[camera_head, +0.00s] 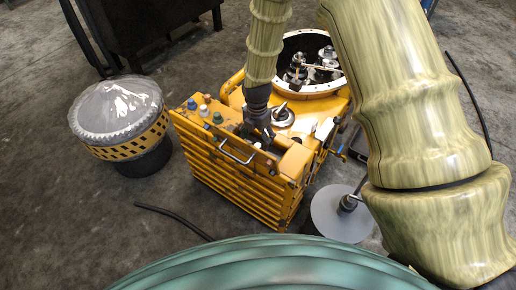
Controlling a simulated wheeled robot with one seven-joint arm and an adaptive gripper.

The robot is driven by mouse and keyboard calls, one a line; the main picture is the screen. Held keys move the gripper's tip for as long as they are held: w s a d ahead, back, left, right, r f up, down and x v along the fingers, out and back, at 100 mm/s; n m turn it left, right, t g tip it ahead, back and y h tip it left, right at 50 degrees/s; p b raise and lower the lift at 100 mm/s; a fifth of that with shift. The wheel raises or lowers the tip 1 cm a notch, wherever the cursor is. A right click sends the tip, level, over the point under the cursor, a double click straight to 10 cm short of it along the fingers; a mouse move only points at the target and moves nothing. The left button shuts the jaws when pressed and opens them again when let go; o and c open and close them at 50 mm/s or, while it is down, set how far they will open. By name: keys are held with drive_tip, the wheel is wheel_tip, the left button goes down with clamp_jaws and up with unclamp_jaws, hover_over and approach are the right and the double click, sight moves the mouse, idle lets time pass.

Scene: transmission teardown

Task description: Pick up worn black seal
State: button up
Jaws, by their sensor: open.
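I cannot clearly make out the worn black seal. Dark parts lie in the recess at the top of the yellow ribbed housing (225,172), but they are too small and too covered by my arm to tell apart. My gripper (266,140) points down over this recess, behind the metal handle on the housing's front edge. Its fingers are dark and small here; it is open, with nothing visibly held. What lies directly under the fingertips is hidden.
Behind the recess is a round opening with a white rim (322,91) and metal parts inside. Coloured caps (205,110) stand at the housing's left. A plastic-covered drum (117,108) stands left. A grey disc (335,215) and a black hose (174,219) lie near the front.

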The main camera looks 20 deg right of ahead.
sight(258, 145)
drive_tip(key=f, duration=0.3)
drive_tip(key=shift+w+d+f+b, duration=0.2)
drive_tip(key=shift+w+f+b, duration=0.05)
drive_tip(key=shift+f+b, duration=0.05)
drive_tip(key=shift+f, duration=0.65)
drive_tip(key=c, duration=1)
